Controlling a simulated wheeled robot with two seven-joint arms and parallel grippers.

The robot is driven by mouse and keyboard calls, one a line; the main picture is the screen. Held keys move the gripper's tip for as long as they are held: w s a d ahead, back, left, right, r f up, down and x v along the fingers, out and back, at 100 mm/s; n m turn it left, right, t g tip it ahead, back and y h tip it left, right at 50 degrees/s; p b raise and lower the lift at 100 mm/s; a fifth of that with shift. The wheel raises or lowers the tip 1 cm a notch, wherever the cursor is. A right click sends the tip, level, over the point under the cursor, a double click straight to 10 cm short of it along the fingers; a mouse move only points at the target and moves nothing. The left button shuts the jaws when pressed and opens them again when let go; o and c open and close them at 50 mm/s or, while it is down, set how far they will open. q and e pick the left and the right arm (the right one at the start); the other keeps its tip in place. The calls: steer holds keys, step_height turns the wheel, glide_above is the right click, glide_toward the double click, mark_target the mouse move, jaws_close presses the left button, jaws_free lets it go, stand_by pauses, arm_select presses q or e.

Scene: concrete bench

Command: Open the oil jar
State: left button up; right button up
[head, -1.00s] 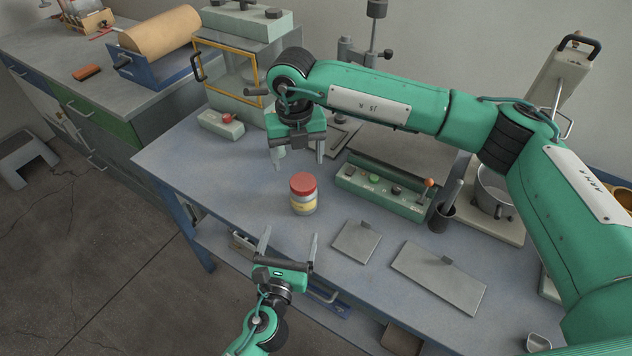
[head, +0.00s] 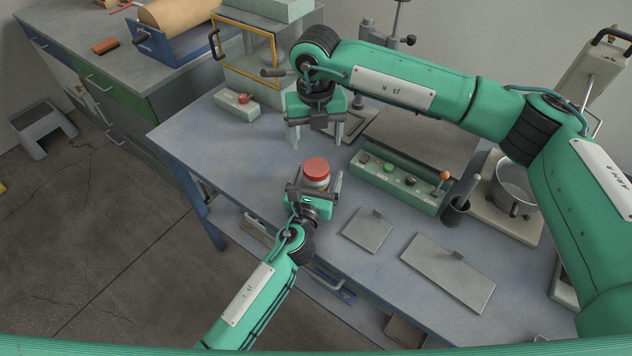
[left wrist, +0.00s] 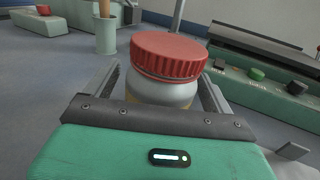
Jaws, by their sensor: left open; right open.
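The oil jar is a pale jar (head: 315,184) with a red ribbed lid (head: 316,168), upright on the bench with the lid on. In the left wrist view the jar (left wrist: 160,92) and its red lid (left wrist: 168,55) stand close in front of the gripper. My left gripper (head: 317,181) is open, with its fingers on either side of the jar body below the lid; I cannot tell whether they touch it. My right gripper (head: 316,138) is open and empty, pointing down behind the jar. The jar's lower part is hidden by my left gripper.
A green control box (head: 400,180) with buttons and a lever stands right of the jar. Flat grey plates (head: 368,230) lie at the front right. A small box with a red button (head: 236,104) and a yellow-framed cabinet (head: 247,60) are at the back left. The bench's left part is clear.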

mark_target(316, 166)
arm_select(q)
steer(key=shift+w+d, duration=0.15)
steer(key=shift+w, duration=0.3)
steer(key=shift+c, duration=0.3)
jaws_close()
arm_select(e)
steer(key=m, duration=0.6)
steer(key=shift+m, duration=0.4)
steer(key=m, duration=0.6)
steer(key=shift+f+m, duration=0.4)
steer(key=shift+f, duration=3.6)
